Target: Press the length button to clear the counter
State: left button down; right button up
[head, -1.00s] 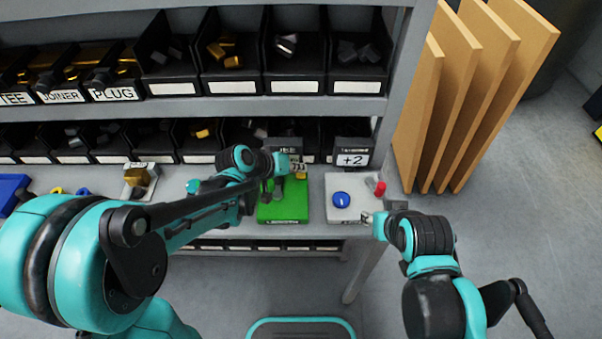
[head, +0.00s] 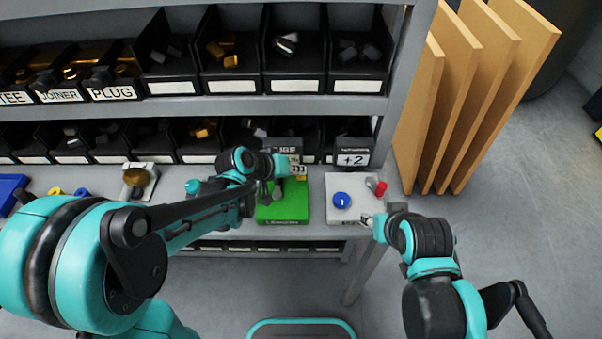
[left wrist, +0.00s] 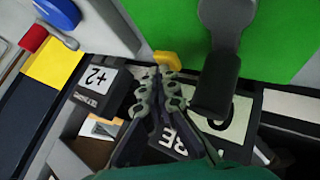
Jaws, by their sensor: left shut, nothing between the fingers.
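The green unit (head: 290,205) stands on the bench with a grey lever (left wrist: 225,62) on its top. A yellow button-like part (left wrist: 167,60) shows at the unit's far edge in the left wrist view, beside a pale counter plate (left wrist: 238,112) that my fingers and the lever partly cover. I cannot tell whether it is the length button. My left gripper (left wrist: 165,78) is shut and empty, its tips close to the yellow part; contact is unclear. In the head view my left arm partly hides the unit. My right gripper (head: 374,221) is small beside the grey unit, its jaws unclear.
The grey unit (head: 350,213) with a blue knob (head: 341,200) and red handle (head: 381,188) stands to the right. A black box marked +2 (head: 353,153) is behind it. Shelf bins line the back. Tan boards (head: 470,100) lean at right.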

aim_at(298, 176)
pick_arm(q)
jog(key=shift+r+p, duration=0.75)
jog(key=shift+r, duration=0.15)
jog(key=shift+r, duration=0.15)
notch_tip(298, 176, up, 5)
jog(key=p, duration=0.4)
dwell(0.5)
